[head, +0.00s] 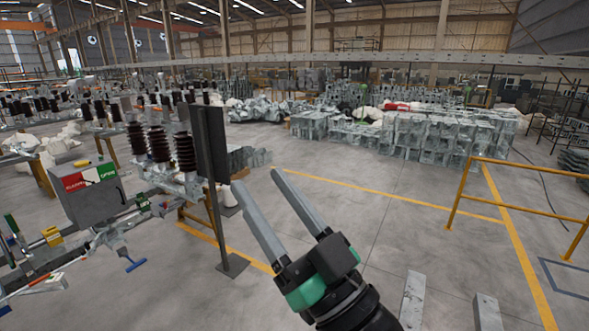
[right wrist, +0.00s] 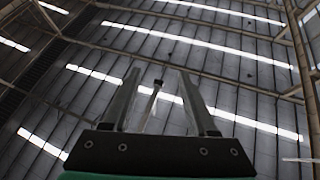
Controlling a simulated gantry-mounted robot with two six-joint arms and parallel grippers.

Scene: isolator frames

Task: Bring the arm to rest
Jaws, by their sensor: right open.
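My right gripper (head: 256,177) is raised in the lower middle of the head view, with its two long grey fingers pointing up and to the left. The fingers stand apart with nothing between them. In the right wrist view the open gripper (right wrist: 158,75) points at the roof, and only roof beams and light strips show beyond it. My left gripper is not in the head view.
A dark upright panel on a post (head: 208,150) stands just left of my right gripper. Left of it is an isolator frame with brown ribbed insulators (head: 185,152) and a grey box (head: 92,197). A yellow railing (head: 520,208) stands at right. Open floor (head: 400,225) lies between.

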